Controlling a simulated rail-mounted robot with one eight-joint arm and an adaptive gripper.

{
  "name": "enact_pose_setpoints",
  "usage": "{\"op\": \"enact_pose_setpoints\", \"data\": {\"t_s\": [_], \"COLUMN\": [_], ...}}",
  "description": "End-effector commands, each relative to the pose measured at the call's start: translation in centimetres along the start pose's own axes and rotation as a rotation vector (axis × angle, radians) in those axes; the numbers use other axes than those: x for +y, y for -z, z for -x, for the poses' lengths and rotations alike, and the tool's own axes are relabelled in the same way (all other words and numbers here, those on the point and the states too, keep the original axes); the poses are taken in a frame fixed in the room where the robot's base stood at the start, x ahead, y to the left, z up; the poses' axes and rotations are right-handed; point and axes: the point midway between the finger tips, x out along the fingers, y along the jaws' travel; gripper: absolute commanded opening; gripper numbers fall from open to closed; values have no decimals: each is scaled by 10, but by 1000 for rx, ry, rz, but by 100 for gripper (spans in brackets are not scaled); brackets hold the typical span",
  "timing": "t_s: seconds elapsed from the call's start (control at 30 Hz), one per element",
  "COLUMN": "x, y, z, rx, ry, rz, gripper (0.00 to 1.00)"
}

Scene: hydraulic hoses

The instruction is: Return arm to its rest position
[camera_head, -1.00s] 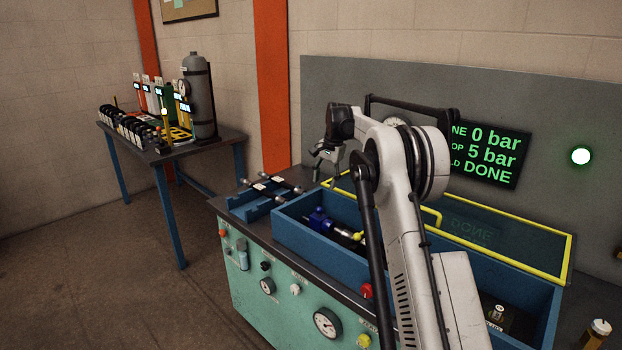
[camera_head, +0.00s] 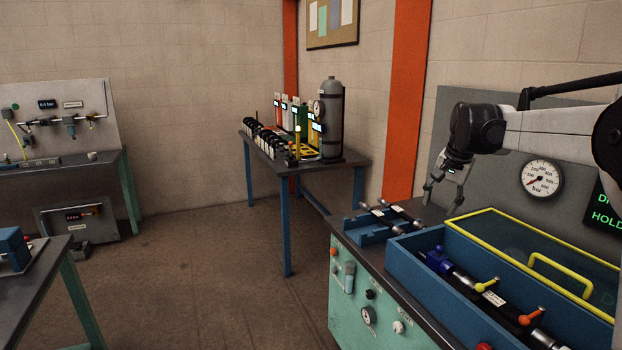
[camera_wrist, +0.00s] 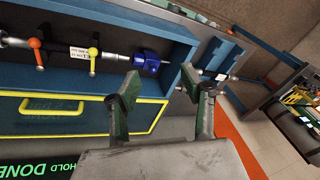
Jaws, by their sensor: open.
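My gripper (camera_head: 443,192) hangs at the end of my arm above the back of the teal test bench (camera_head: 372,318), near its left end. Its jaws are open with nothing between them. In the wrist view my gripper (camera_wrist: 158,92) shows two parted fingers over the bench. The blue trough (camera_head: 402,262) lies in front of and to the right of the gripper.
A yellow-framed clear lid (camera_head: 531,246) stands open behind the trough. A blue rack (camera_head: 372,230) with rods sits on the bench's left end. A pressure gauge (camera_head: 541,178) is on the grey back panel. A side table (camera_head: 262,158) carries a grey cylinder (camera_head: 331,120). Open floor lies left.

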Motion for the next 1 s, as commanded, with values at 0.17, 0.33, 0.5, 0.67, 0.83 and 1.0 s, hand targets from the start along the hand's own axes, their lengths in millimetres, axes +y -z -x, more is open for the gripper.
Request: {"op": "enact_pose_setpoints", "data": {"t_s": [0.17,0.33,0.5,0.67,0.83,1.0], "x": [4,12,25,41,60,83], "y": [-51,-99,-148,-195,-244,-293], "z": [26,44,55,61,60,52], "rx": [38,73,109,144,182,221], "ry": [11,22,31,40,49,56], "rz": [83,162,240,315,393,472], "gripper": [42,42,42,42,42,42]}}
